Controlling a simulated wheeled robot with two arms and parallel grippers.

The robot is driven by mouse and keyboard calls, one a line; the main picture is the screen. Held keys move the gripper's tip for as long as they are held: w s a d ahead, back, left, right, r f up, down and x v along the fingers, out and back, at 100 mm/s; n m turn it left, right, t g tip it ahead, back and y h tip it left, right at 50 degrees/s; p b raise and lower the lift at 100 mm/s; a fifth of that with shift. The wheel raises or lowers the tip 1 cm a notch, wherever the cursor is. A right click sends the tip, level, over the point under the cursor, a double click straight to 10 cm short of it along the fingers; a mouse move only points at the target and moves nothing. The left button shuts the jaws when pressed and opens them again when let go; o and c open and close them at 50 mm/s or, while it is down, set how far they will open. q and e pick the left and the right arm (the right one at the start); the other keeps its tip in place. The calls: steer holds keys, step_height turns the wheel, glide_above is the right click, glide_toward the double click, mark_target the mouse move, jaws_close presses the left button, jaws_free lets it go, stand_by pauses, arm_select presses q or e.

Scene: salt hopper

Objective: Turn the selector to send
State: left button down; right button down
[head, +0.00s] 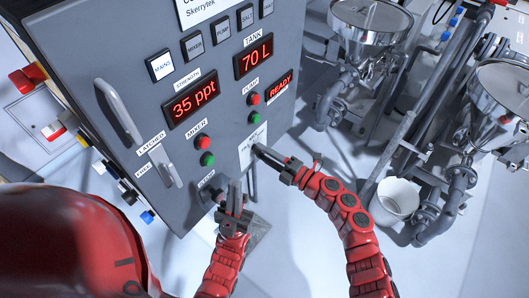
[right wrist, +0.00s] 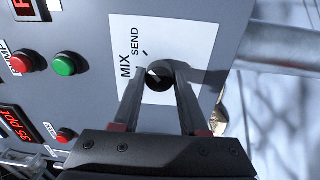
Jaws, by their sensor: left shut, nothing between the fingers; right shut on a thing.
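The selector (right wrist: 158,80) is a small black knob on a white label plate (right wrist: 190,35) marked MIX and SEND. A pale mark shows on the knob's upper left, on the side of the word MIX, but its exact setting is hard to tell. My right gripper (right wrist: 160,72) is shut on the knob, one finger on each side. In the head view my right gripper (head: 260,151) reaches the plate at the panel's lower right and hides the knob. My left gripper (head: 234,190) is shut and empty, in front of the panel's bottom edge.
The grey panel (head: 130,60) has red displays, red and green buttons and a latch lever (head: 165,165). A dark round fitting (head: 212,195) is close beside my left gripper. Steel hoppers (head: 370,25), pipes and a white bucket (head: 397,198) stand at right.

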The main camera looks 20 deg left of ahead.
steer(key=shift+c, duration=2.2)
jaws_free()
steer(key=b+v, duration=0.4)
steer(key=v, duration=1.3)
steer(key=shift+d+b, duration=0.15)
steer(key=shift+b, duration=0.15)
steer(key=shift+s, duration=0.25)
